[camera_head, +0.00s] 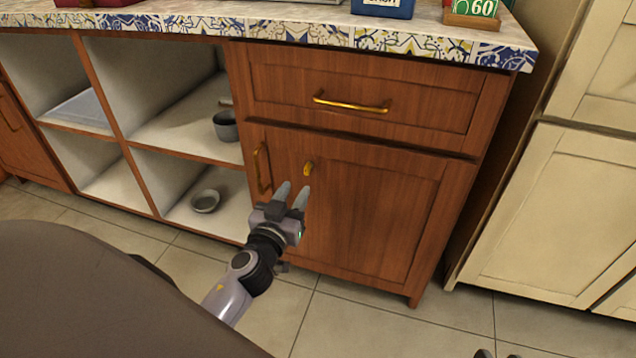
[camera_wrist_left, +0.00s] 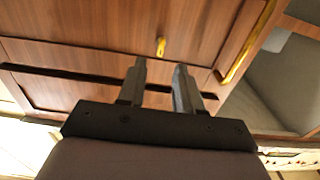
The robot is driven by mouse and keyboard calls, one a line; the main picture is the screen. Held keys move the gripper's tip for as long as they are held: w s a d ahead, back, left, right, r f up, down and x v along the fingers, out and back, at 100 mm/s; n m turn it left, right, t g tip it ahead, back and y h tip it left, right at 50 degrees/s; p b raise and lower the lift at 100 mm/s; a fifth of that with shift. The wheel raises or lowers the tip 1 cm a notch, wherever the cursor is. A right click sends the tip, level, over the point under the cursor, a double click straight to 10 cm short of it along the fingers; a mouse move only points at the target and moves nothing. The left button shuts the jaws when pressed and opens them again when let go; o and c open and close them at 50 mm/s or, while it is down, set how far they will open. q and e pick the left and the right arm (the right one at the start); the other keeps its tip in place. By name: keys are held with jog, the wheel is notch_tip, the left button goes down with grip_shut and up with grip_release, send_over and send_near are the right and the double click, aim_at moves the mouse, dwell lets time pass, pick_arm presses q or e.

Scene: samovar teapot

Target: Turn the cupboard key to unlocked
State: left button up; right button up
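The cupboard door (camera_head: 370,215) is brown wood and closed. Its small yellow key (camera_head: 308,168) sticks out near the door's upper left corner, beside the brass door handle (camera_head: 262,168). The key looks upright; in the left wrist view the key (camera_wrist_left: 161,46) shows just beyond the fingertips, with the handle (camera_wrist_left: 243,50) to its right. My left gripper (camera_head: 292,193) is just below and left of the key in the head view, open and empty, apart from the key. Two grey tips of my right gripper (camera_head: 498,355) show at the bottom edge, spaced apart; the rest is cut off.
A drawer with a brass handle (camera_head: 352,104) is above the door, under the tiled counter edge (camera_head: 300,34). Open shelves at the left hold a dark pot (camera_head: 226,126) and a bowl (camera_head: 205,201). A cream cabinet (camera_head: 560,215) stands at the right. The floor in front is clear.

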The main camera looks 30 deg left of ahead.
aim_at(306, 171)
pick_arm(q)
jog(key=shift+x, duration=3.4)
grip_shut()
